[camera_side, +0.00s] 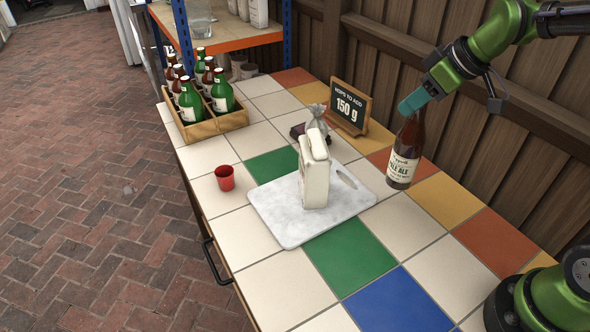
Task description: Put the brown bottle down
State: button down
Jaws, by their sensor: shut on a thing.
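The brown bottle (405,154) has a cream label reading "Pale Ale". It is upright at the right of the tiled table (272,286), near the wooden fence. My gripper (415,101) comes down from the upper right and is shut on the bottle's neck, hiding its top. The bottle's base is close to or on the tiles. I cannot tell whether it touches them.
A marble board (276,222) bears a white carton-like thing (314,182). A red cup (225,178) stands left of it. A wooden crate (222,124) holds several bottles. Tiles in front of the board are clear.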

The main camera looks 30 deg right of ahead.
jog(key=s+a+r+n+g+y, duration=0.3)
jog(key=s+a+n, duration=0.5)
jog(key=s+a, duration=0.8)
jog(key=s+f+n+g+y, duration=0.1)
jog(key=s+f+n, duration=0.1)
jog(key=s+f, duration=0.3)
jog(key=w+a+f, duration=0.4)
jog(key=w+a, duration=0.4)
jog(key=a, duration=0.4)
jog(key=shift+w+a+n, duration=0.3)
jog(key=shift+w+a, duration=0.1)
jog(key=shift+f, duration=0.15)
jog(key=shift+f, duration=0.15)
jog(key=c, duration=0.8)
grip_release()
jog(key=shift+o, duration=0.2)
